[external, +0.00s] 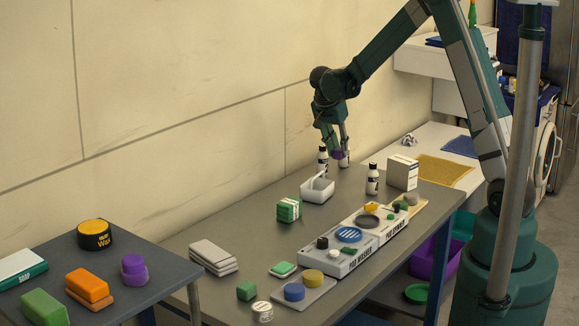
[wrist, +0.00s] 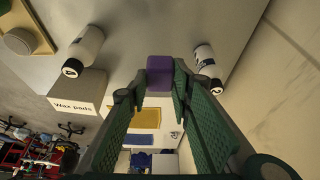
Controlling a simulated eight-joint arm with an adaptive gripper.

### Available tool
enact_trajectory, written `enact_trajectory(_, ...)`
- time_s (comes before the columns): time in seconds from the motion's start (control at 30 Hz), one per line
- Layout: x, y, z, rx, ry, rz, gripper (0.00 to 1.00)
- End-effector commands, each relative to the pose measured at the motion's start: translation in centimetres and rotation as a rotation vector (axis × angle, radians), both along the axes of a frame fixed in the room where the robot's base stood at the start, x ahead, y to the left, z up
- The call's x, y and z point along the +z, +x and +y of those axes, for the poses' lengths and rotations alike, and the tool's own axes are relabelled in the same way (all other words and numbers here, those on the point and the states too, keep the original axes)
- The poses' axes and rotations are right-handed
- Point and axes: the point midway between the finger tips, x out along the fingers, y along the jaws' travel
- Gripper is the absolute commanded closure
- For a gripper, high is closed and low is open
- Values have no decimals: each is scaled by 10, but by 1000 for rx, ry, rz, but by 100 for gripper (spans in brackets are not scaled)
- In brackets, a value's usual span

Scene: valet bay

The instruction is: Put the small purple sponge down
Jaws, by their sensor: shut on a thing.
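The small purple sponge (wrist: 160,72) is between the fingertips of my gripper (wrist: 160,88) in the wrist view. In the external view the sponge (external: 338,154) shows as a purple patch at the tips of my gripper (external: 337,148). My gripper is shut on it and points down over the far end of the grey table (external: 230,232). The sponge appears to be held above the table top, near bottle height; the exact gap cannot be told.
White bottles with black caps (external: 372,180) stand close to my gripper. A white caddy (external: 317,188) and a wax pads box (external: 403,172) are nearby. Pad washer boxes (external: 352,252) line the table's right side.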

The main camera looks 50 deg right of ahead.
Motion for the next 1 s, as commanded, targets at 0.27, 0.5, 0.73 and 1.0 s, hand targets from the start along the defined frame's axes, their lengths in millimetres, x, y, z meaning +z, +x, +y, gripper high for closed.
enact_trajectory(0.27, -30, 0, 0, 0, 0, 0, 84)
enact_trajectory(0.5, -56, 0, 0, 0, 0, 0, 84)
enact_trajectory(0.73, -61, 0, 0, 0, 0, 0, 84)
enact_trajectory(1.0, -64, 0, 0, 0, 0, 0, 84)
